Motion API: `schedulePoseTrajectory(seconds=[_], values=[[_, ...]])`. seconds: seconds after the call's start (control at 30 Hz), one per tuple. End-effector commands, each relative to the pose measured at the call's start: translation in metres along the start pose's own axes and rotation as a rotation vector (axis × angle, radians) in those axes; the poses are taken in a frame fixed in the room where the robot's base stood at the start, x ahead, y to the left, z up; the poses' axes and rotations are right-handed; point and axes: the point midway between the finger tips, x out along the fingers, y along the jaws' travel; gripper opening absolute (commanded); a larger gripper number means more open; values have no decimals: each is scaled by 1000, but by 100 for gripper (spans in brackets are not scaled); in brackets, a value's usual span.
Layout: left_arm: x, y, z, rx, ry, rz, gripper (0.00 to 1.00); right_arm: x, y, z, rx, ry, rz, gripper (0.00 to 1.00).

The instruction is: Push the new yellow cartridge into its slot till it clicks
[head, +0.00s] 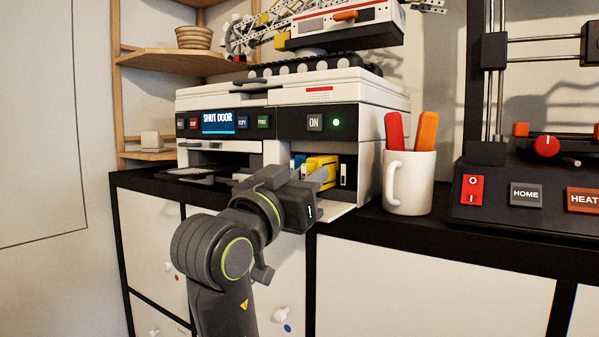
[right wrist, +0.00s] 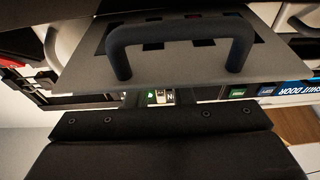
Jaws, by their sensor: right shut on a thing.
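The yellow cartridge (head: 321,165) sits in the open bay at the right of the printer (head: 388,120), beside a blue cartridge (head: 298,161). My right gripper (head: 318,181) is at the bay mouth, its fingers at the yellow cartridge's front end and shut on it. The gripper hides the cartridge's lower front and part of the bay, so I cannot tell how deep it sits. The printer's display (head: 218,122) reads SHUT DOOR. The right wrist view shows the printer's buttons, but neither the fingertips nor the cartridge clearly. My left gripper is not in view.
The bay's white door (head: 338,212) hangs open below the gripper. A white mug (head: 410,182) with red and orange handles stands close right of the printer. A machine with a HOME button (head: 525,194) stands farther right. A paper tray (head: 188,174) sticks out at left.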

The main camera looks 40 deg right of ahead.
Motion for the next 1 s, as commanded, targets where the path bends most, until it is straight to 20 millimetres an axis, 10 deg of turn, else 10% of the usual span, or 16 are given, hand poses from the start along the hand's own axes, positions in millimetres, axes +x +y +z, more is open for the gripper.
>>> schedulePoseTrajectory(seconds=[1.0], values=[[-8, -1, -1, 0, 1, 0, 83, 14, 0, 4, 0, 1, 1, 0]])
